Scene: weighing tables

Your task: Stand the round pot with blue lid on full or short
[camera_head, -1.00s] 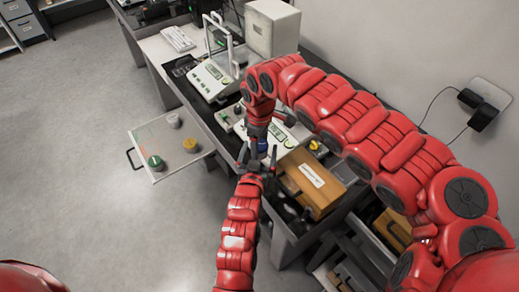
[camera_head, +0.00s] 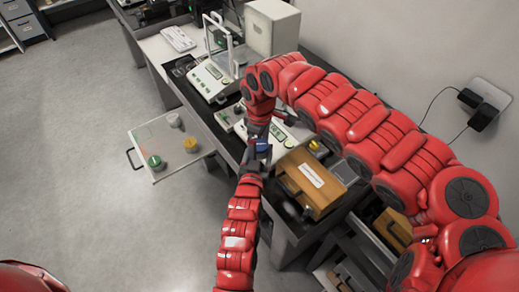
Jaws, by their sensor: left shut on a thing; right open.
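The round pot with blue lid (camera_head: 263,147) shows as a small blue patch between my two grippers, above the dark table's edge. My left gripper (camera_head: 260,152), on the arm rising from the bottom, is shut on it. My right gripper (camera_head: 257,135), on the arm curving in from the right, is open just above and very close to the pot. Most of the pot's body is hidden by the fingers.
On the board stand a green-lidded pot (camera_head: 155,162), an orange-yellow pot (camera_head: 190,144) and a pale-lidded pot (camera_head: 174,120). A balance (camera_head: 212,80) stands on the dark table. A wooden box (camera_head: 309,187) lies right of my grippers. Floor at left is clear.

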